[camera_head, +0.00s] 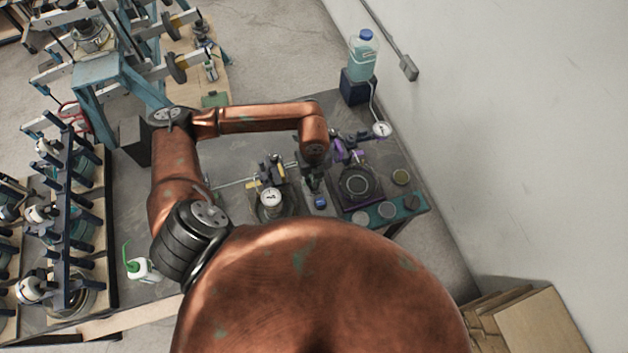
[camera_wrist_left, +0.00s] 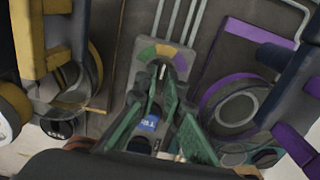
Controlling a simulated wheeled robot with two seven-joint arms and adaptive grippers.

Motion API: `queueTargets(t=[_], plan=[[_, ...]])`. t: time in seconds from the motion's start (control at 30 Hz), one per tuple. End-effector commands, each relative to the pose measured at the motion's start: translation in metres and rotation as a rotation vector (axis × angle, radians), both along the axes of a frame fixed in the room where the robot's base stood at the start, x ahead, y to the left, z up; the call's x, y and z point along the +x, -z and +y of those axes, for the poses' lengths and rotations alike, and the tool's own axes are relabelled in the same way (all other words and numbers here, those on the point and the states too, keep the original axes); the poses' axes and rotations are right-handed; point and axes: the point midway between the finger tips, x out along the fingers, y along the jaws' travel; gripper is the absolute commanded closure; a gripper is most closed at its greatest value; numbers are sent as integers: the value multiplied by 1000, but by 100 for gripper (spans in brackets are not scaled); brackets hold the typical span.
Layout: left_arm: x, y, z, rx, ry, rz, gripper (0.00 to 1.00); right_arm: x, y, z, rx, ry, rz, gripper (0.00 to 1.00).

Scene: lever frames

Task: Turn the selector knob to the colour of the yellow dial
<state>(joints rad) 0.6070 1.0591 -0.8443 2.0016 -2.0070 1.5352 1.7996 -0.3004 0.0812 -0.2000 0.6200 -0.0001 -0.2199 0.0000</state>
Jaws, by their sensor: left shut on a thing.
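The selector panel (camera_wrist_left: 143,47) is a grey plate in the middle of the left wrist view. Its arc has green, yellow-orange (camera_wrist_left: 165,51) and purple parts. A small pale pointer tip shows just below the arc. My left gripper (camera_wrist_left: 158,90) has green fingers, closed around the selector knob, which they mostly hide. In the head view the left gripper (camera_head: 313,183) reaches down between the yellow device and the purple device. The yellow device (camera_wrist_left: 28,40) stands left of the panel; a round white-faced dial (camera_head: 270,197) sits at its front in the head view. My right gripper is not in view.
The purple device (camera_head: 357,184) with a dark round ring is close on the right of the gripper. A blue-capped bottle (camera_head: 362,55) stands at the back right. A white-and-green bottle (camera_head: 139,265) stands front left. Racks (camera_head: 75,200) line the left side.

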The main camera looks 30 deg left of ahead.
Motion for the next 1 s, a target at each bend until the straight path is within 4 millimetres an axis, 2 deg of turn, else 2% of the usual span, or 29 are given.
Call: queueTargets(t=[0.4, 0.43, 0.67, 1.0], plan=[[0, 0, 1, 1, -6, 0, 100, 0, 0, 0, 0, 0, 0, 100], [0, 0, 1, 1, -6, 0, 89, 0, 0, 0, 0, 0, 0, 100], [0, 0, 0, 1, -5, 0, 74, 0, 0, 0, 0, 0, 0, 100], [0, -4, 0, 0, -4, 0, 74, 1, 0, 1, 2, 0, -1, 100]])
